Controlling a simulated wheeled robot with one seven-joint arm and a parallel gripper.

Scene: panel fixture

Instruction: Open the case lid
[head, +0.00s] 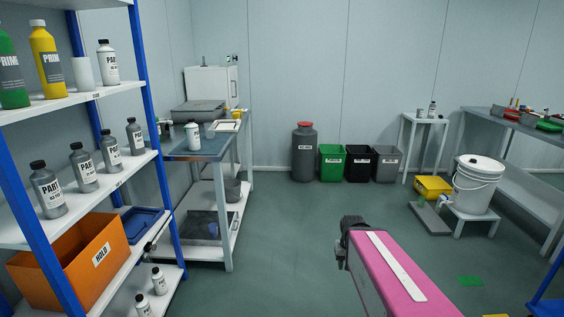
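A flat dark grey case (198,107) lies at the back of the blue-grey bench (212,146), left of centre in the head view. Its lid looks shut; its latch and front details are too small to make out. My pink arm reaches in from the bottom right. The dark end of my arm, where my gripper (342,258) seems to be, is over open floor, well to the right of and apart from the case. Its fingers cannot be made out, and I see nothing held.
A white bottle (193,136) and a tray (225,125) are on the bench near the case. A blue-posted shelf (130,160) with bottles and an orange bin (75,262) stands at left. Bins (358,163) line the back wall. The middle floor is clear.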

